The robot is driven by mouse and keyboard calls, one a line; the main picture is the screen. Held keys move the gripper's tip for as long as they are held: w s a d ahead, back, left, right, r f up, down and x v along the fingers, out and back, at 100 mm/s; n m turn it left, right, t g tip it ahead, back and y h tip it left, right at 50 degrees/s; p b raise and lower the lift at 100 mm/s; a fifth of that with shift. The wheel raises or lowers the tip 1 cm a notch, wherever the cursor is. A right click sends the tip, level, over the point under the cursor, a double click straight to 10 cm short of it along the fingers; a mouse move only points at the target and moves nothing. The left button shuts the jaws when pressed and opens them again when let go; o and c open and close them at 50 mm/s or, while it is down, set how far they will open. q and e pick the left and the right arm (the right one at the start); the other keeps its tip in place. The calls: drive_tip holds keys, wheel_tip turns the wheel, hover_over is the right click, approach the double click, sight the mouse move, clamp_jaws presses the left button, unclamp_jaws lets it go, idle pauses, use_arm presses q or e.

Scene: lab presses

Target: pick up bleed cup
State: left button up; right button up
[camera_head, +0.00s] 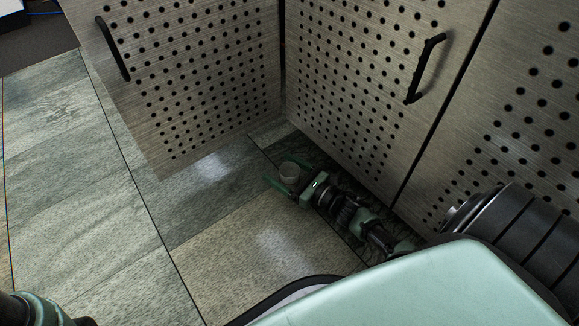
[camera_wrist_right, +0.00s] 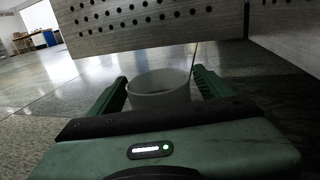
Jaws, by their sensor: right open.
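The bleed cup (camera_head: 289,173) is a small pale round cup standing on the tiled floor near the corner of the perforated panels. It also shows in the right wrist view (camera_wrist_right: 160,96), upright with its open rim up. My right gripper (camera_head: 281,169) is open, low over the floor, with one green finger on each side of the cup. In the wrist view the open right gripper (camera_wrist_right: 161,77) has the cup between its fingers; I cannot tell whether either finger touches it. The cup's lower part is hidden by the gripper body. My left gripper is out of view.
Two perforated metal panels, the left one (camera_head: 190,70) and the right one (camera_head: 345,90), meet behind the cup. Each has a black handle, at left (camera_head: 112,48) and right (camera_head: 425,68). The tiled floor (camera_head: 75,190) at the left is clear.

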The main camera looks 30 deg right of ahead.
drive_tip(key=shift+c, duration=0.3)
drive_tip(key=c, duration=1.4)
drive_tip(key=shift+r, duration=0.1)
